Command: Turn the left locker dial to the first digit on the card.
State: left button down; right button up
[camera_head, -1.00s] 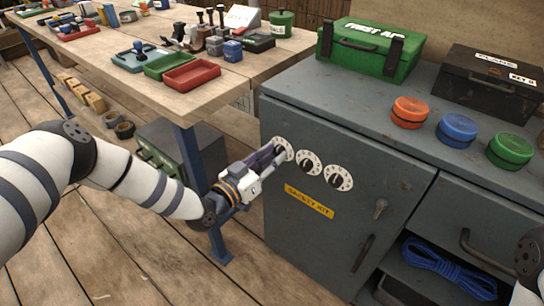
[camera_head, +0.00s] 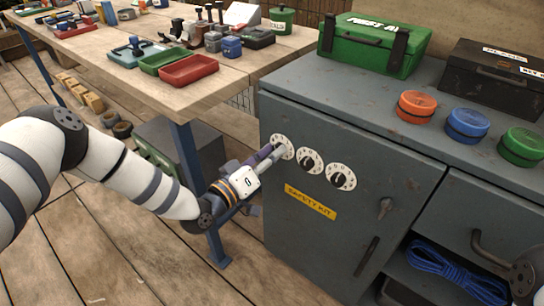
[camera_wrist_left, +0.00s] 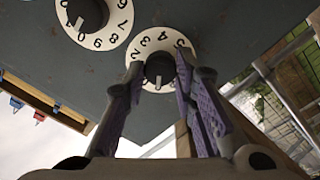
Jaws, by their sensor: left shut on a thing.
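The left locker dial (camera_head: 282,147) is a white numbered disc with a dark knob, leftmost of three on the grey locker door. My left gripper (camera_head: 276,152) reaches it from the left, its fingers closed around the knob. In the left wrist view, the purple-padded fingers (camera_wrist_left: 158,84) stand on either side of the dark knob (camera_wrist_left: 159,67). The numbers 2, 3 and 4 show on the disc (camera_wrist_left: 143,47); the fingers hide others. A white card (camera_head: 240,14) stands at the back of the wooden table; I cannot read it. My right gripper is out of view.
The middle dial (camera_head: 310,162) and right dial (camera_head: 340,176) sit close by, above a yellow safety kit label (camera_head: 310,202). A door handle (camera_head: 366,257) is lower down. The wooden table (camera_head: 130,83) and its blue leg (camera_head: 196,180) stand near my left arm.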

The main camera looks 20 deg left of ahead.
pick_arm(q)
jog(key=shift+n, duration=0.5)
jog(key=c, duration=1.3)
grip_release()
jog(key=v, duration=1.2)
jog(key=shift+f, duration=0.1)
